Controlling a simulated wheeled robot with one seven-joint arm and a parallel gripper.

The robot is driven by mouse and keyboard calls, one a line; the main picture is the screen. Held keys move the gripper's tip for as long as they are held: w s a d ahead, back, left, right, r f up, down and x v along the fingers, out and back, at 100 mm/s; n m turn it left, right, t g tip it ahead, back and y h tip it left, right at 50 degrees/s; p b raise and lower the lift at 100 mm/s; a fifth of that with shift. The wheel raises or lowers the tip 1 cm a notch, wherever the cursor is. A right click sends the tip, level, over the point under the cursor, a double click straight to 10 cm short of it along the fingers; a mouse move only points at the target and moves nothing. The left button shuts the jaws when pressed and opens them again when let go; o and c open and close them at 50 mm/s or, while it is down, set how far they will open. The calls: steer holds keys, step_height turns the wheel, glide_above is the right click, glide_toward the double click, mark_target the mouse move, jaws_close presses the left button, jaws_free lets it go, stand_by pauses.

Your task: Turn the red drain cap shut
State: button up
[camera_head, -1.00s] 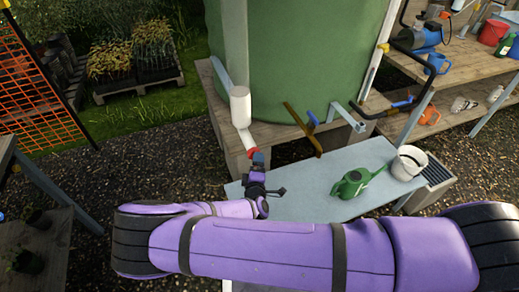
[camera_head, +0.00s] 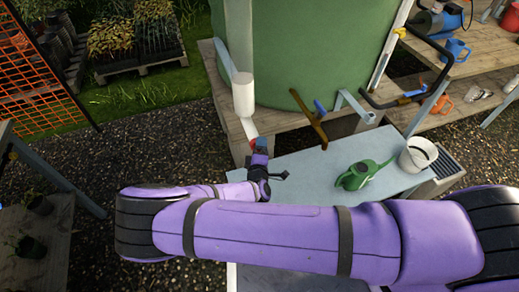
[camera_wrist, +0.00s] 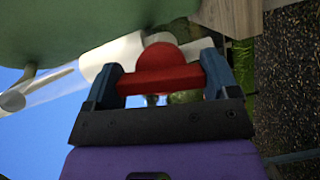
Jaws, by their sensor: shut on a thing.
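The red drain cap (camera_wrist: 168,62) sits on the end of a white pipe in the wrist view, with a red bar (camera_wrist: 160,80) across its near side. My gripper (camera_wrist: 160,84) has one finger at each end of this bar and is shut on it. In the head view the cap (camera_head: 253,142) is a small red patch at the lower end of the white downpipe (camera_head: 243,95). My gripper (camera_head: 260,146) is right against it there, and its fingers partly hide the cap. I cannot tell how far the cap is turned.
The green tank (camera_head: 310,50) stands on a wooden platform behind the pipe. A grey-blue bench (camera_head: 320,165) holds a green watering can (camera_head: 362,173) and a white bucket (camera_head: 418,153) to the right. A brown lever (camera_head: 308,117) stands out in front of the tank.

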steer(key=shift+m, duration=0.3)
steer(key=m+g, duration=0.1)
steer(key=m, duration=0.2)
steer(key=shift+y, duration=0.3)
steer(key=m+g+y, duration=0.1)
steer(key=m, duration=0.2)
steer(key=shift+g+y, duration=0.4)
steer(key=m+g+y, duration=0.1)
steer(key=m, duration=0.2)
steer(key=shift+y, duration=0.4)
steer(key=shift+m+g+y, duration=0.3)
steer(key=shift+m+y, duration=0.3)
steer(key=shift+m, duration=0.5)
steer(key=o, duration=0.8)
steer(key=shift+s, duration=0.1)
